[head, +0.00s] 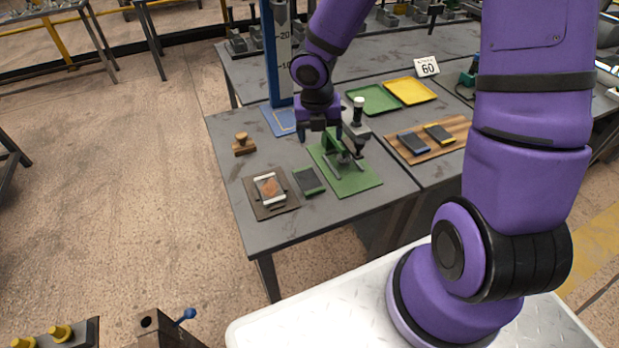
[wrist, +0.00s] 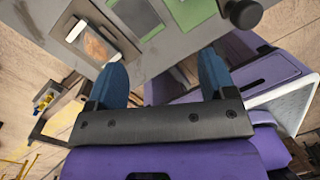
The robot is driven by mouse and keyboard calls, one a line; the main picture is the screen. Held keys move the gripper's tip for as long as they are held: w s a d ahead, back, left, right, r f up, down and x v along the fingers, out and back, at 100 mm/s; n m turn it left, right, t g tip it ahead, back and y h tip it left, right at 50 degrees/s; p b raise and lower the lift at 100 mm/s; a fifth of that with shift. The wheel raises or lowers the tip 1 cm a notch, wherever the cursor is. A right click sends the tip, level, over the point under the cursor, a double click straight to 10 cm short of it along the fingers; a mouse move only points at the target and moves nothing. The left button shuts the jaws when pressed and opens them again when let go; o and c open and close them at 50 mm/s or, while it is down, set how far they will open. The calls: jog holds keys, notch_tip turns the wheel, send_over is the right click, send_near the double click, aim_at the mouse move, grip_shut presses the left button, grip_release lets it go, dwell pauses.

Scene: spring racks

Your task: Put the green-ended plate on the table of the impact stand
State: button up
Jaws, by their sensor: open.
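The green-ended plate (head: 308,181), dark with green ends, lies flat near the table's front edge; it also shows at the top of the wrist view (wrist: 135,16). A tall blue post with a height scale (head: 278,50) stands behind on a blue base (head: 275,119). A green device (head: 345,160) stands on a green mat (head: 359,184). I cannot tell for certain which of these is the impact stand. My gripper (head: 319,138) is open and empty, above the worktable behind the plate; its blue fingers show in the wrist view (wrist: 163,78).
A brown board (head: 262,208) with a clamped copper-coloured piece lies left of the plate. A wooden-handled block (head: 243,144) stands behind it. Green (head: 372,100) and yellow (head: 409,91) trays and a 60 sign (head: 428,67) stand farther back.

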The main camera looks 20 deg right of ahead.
notch_tip(320, 180, down, 6)
jog(key=w+a+n+y, duration=0.1)
jog(key=a+n, duration=0.2)
jog(key=n, duration=0.2)
send_over(308, 179)
jog(key=s, duration=0.1)
jog(key=shift+g, duration=0.3)
jog(key=f, duration=0.4)
jog(key=shift+a+f, duration=0.2)
jog(key=shift+w+d+f, duration=0.1)
jog(key=shift+w+f, duration=0.1)
jog(key=shift+f, duration=0.9)
jog(key=shift+w+d+f, duration=0.1)
jog(key=shift+w+f, duration=0.1)
jog(key=shift+f, duration=1.65)
jog(key=c, duration=1.3)
jog(key=shift+r, duration=0.15)
